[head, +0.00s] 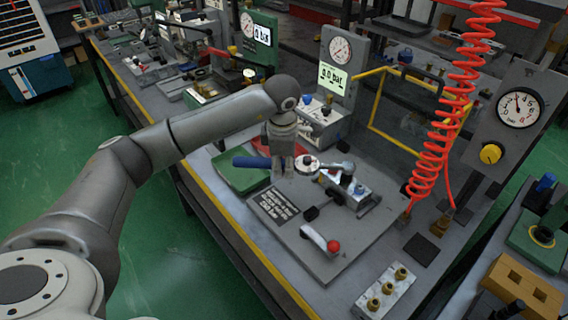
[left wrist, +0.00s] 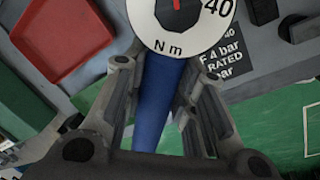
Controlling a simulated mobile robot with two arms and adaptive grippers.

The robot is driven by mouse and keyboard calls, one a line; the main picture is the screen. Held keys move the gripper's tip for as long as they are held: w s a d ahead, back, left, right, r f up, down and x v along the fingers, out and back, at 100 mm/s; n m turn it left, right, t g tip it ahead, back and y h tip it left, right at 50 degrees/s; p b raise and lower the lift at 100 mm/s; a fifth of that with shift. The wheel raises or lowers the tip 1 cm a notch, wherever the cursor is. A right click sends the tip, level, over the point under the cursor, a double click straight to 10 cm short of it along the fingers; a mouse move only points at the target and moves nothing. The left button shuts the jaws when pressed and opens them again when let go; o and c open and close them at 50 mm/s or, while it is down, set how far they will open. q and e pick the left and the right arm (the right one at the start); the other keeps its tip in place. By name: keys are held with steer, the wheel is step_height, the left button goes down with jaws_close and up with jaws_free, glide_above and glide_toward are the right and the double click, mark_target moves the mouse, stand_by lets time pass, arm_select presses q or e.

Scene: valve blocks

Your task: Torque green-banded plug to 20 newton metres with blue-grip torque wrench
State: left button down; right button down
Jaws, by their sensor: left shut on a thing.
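My left gripper (head: 283,172) is shut on the blue grip of the torque wrench (head: 250,162). In the left wrist view the blue grip (left wrist: 160,100) runs between the two fingers (left wrist: 155,85). The round white dial (head: 307,165) faces up, with a red pointer, the number 40 and "N m" in the left wrist view (left wrist: 180,22). The wrench's far end (head: 345,167) reaches over the metal valve block (head: 352,190) on the grey plate; I cannot tell whether it is seated. I cannot make out a green band on any plug. My right gripper is not in view.
A clamp with a red knob (head: 333,246) stands on the plate's front. A green tray (head: 238,172) and a red tray (left wrist: 62,38) lie near the wrench. A gauge panel reading 0.0 bar (head: 334,78) stands behind. A red coiled hose (head: 437,140) hangs at the right.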

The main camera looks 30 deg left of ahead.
arm_select(q)
steer(key=shift+w, duration=0.15)
steer(key=shift+w+a+m+b, duration=0.3)
steer(key=shift+w+m+b, duration=0.3)
steer(key=shift+w+m, duration=0.25)
steer(key=shift+w+a+r, duration=0.1)
steer(key=shift+w, duration=0.15)
steer(key=shift+w, duration=0.1)
steer(key=shift+w+a+m+h+b, duration=0.15)
steer(key=shift+w+m+b, duration=0.1)
steer(key=shift+w+m, duration=0.35)
steer(key=shift+w+a+m+h+b, duration=0.1)
steer(key=shift+w+m+h+b, duration=0.1)
steer(key=shift+w+m, duration=0.35)
steer(key=shift+w, duration=0.1)
steer(key=shift+w, duration=0.15)
steer(key=shift+s+d+n+p, duration=0.2)
steer(key=shift+s+n+p, duration=0.1)
steer(key=shift+s+n, duration=0.8)
steer(key=shift+s, duration=0.2)
